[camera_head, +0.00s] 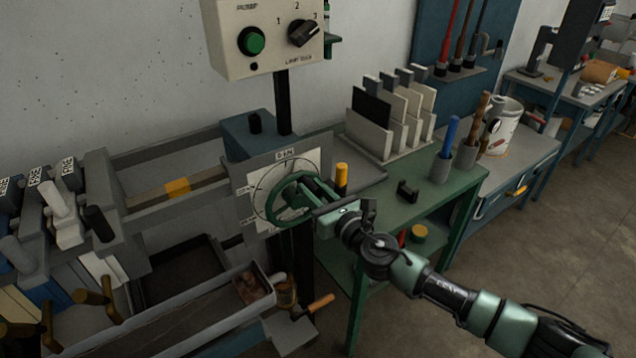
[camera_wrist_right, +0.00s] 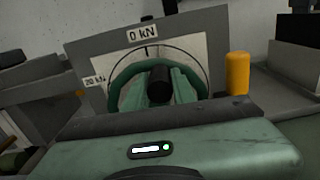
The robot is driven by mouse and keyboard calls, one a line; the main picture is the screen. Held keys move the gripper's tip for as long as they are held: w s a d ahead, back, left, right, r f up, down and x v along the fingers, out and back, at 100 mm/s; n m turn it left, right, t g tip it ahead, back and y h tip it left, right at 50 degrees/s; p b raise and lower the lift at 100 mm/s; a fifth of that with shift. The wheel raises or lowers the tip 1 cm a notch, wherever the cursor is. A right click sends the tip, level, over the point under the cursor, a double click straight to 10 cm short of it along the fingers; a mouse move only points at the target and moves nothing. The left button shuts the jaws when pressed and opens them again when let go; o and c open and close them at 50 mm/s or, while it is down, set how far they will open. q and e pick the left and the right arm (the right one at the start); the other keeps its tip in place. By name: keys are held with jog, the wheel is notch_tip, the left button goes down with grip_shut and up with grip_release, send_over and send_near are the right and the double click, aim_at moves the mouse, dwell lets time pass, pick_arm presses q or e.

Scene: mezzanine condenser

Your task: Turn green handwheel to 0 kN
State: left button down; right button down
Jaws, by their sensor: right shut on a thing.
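The green handwheel (camera_head: 272,207) stands upright in front of a white square dial on a grey plate (camera_head: 243,209). My right gripper (camera_head: 310,190) reaches it from the right and is shut on it, near the upper right of its rim in the head view. In the right wrist view the green rim (camera_wrist_right: 116,97) arcs behind a dark round knob (camera_wrist_right: 159,84). The "0 kN" label (camera_wrist_right: 143,34) is at the top of the dial and "20 kN" (camera_wrist_right: 94,81) at its left. My left gripper is not in view.
A yellow cylinder (camera_head: 341,178) stands just right of the dial. A control box (camera_head: 262,38) with a green button hangs above on a black post. A green table (camera_head: 398,190) with grey slabs is at right. Grey troughs and levers fill the left.

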jog(key=shift+s+a+f+n+p, duration=0.1)
jog(key=shift+s+a+n+p, duration=0.2)
jog(key=shift+n, duration=0.3)
jog(key=shift+s+a+n+p, duration=0.2)
jog(key=shift+a+n+p, duration=0.15)
jog(key=shift+n, duration=0.25)
jog(key=shift+f, duration=0.1)
jog(key=c, duration=1.4)
grip_release()
jog(key=shift+o, duration=1.2)
jog(key=shift+r, duration=0.2)
jog(key=v, duration=0.8)
